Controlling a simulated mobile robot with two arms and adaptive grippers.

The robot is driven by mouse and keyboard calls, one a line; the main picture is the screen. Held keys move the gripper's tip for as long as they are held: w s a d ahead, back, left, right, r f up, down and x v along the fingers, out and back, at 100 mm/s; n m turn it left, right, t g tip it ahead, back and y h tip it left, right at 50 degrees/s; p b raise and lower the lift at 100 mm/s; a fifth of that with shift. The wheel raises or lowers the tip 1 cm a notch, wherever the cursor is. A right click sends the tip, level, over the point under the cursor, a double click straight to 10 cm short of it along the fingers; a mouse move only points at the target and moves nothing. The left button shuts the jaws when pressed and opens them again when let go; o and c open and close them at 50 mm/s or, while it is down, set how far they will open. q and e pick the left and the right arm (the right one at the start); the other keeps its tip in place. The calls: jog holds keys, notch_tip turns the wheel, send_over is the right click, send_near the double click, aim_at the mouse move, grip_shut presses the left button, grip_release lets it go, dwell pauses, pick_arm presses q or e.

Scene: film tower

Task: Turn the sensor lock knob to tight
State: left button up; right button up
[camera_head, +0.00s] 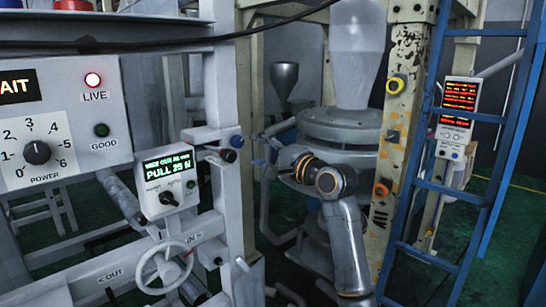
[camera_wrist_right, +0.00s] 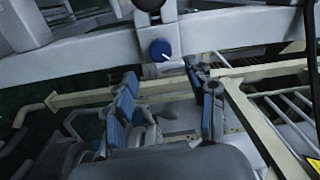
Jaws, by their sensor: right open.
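A round blue knob (camera_head: 236,141) with no readable label sits on the side of the white upright frame in the head view; I take it for the sensor lock knob. It also shows in the right wrist view (camera_wrist_right: 160,50), with a short white pointer mark aimed down to the right. My right gripper (camera_head: 262,150) is right of the knob, its fingers pointing towards it. In the right wrist view the gripper (camera_wrist_right: 165,80) is open and empty, its blue-padded fingers apart, with the knob beyond the tips. My left gripper is out of view.
A dark knob (camera_head: 229,155) sits just below the blue one. A small display box reading "PULL 25 N" (camera_head: 167,172) and a handwheel (camera_head: 164,267) are to the left. A scuffed cream post (camera_head: 398,120) and blue ladder (camera_head: 478,200) stand right of my arm.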

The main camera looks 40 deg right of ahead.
jog(key=s, duration=0.5)
jog(key=shift+d+f, duration=0.1)
jog(key=shift+d, duration=0.1)
